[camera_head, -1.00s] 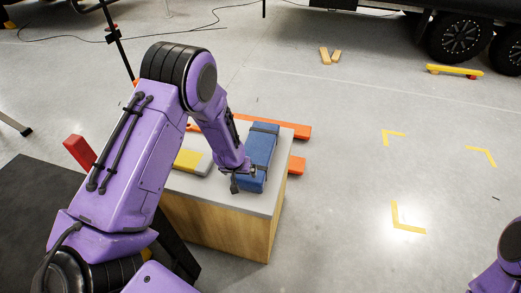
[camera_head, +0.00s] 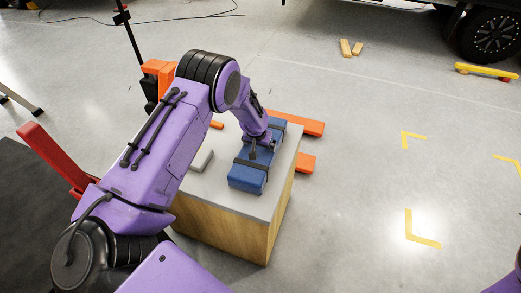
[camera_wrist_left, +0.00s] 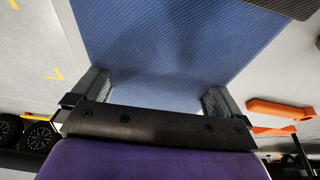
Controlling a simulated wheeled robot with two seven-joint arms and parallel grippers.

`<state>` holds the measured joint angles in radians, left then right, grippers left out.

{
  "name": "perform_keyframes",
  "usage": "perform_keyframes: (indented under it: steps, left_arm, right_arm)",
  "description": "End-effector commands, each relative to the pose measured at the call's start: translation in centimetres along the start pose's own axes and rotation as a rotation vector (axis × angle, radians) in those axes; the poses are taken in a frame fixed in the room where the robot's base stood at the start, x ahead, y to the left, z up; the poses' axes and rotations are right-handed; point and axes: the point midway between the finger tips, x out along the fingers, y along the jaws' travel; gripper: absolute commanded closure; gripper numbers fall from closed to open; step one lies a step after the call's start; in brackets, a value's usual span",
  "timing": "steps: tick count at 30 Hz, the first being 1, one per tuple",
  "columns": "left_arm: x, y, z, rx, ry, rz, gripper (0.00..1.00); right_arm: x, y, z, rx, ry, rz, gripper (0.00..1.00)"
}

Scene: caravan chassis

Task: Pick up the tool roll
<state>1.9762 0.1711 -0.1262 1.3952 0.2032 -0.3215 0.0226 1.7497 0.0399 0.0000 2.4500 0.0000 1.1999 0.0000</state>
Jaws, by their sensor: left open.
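The tool roll is a blue, ribbed bundle (camera_head: 247,178) with dark straps, lying on the grey top of a wooden-sided box (camera_head: 222,198) in the head view. My left gripper (camera_head: 262,150) is over the roll's middle, pointing down. In the left wrist view, the roll (camera_wrist_left: 170,45) fills the middle, and the open left fingers (camera_wrist_left: 157,100) show at either side of it. I cannot tell whether they touch it. Part of the roll is hidden by the gripper. My right gripper is out of view.
A grey item (camera_head: 201,160) lies on the box top, left of the roll, partly behind my arm. Orange bars (camera_head: 305,163) stick out beyond the box's right side. A red post (camera_head: 52,155) stands at left.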

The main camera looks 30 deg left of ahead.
Motion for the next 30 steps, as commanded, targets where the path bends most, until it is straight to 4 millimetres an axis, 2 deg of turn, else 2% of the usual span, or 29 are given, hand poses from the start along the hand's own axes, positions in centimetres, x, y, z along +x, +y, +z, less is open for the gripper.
perform_keyframes:
  steps: [3, 5, 12, 14, 19, 30]
  left_arm:
    - [2.1, -0.1, 0.0, -0.002, -0.001, -0.002, 0.0]
    - [2.7, -0.1, 0.0, -0.002, 0.0, -0.002, 0.0]
    - [3.0, 0.0, 0.0, -0.002, 0.001, -0.001, 0.0]
    - [3.0, 0.0, 0.0, -0.002, 0.001, -0.001, 0.16]
    - [3.0, 0.0, 0.0, -0.002, 0.001, -0.001, 0.72]
    - [2.4, 0.0, -0.4, -0.002, 0.005, 0.0, 0.73]
  right_arm:
    - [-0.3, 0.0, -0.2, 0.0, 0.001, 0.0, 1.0]
    - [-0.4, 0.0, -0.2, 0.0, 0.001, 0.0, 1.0]
    - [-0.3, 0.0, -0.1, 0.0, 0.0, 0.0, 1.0]
    - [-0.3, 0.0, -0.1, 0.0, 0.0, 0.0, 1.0]
    - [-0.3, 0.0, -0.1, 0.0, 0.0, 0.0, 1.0]
    - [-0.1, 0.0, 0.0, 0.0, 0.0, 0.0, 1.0]
